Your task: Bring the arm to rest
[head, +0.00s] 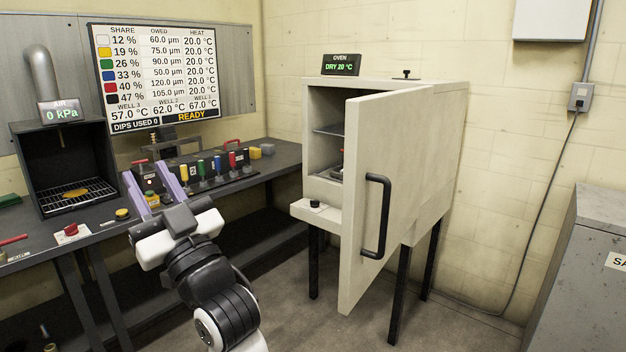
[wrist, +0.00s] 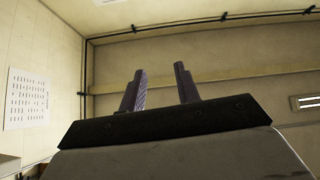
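My arm (head: 222,308) rises from the bottom of the head view, bent, with its hand in front of the bench. My gripper (head: 146,170) has two pale purple fingers that point upward and stand apart. In the wrist view my gripper (wrist: 159,70) is open, with a clear gap and nothing between the fingers. Behind the fingers lies only wall and ceiling in that view. In the head view the fingers overlap part of the bench behind them; I cannot tell how far apart they are from it.
The oven (head: 438,130) stands right of my arm, its door (head: 395,180) swung open toward me. A grey cabinet (head: 585,280) is at far right. Floor (head: 460,325) is clear right of the oven.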

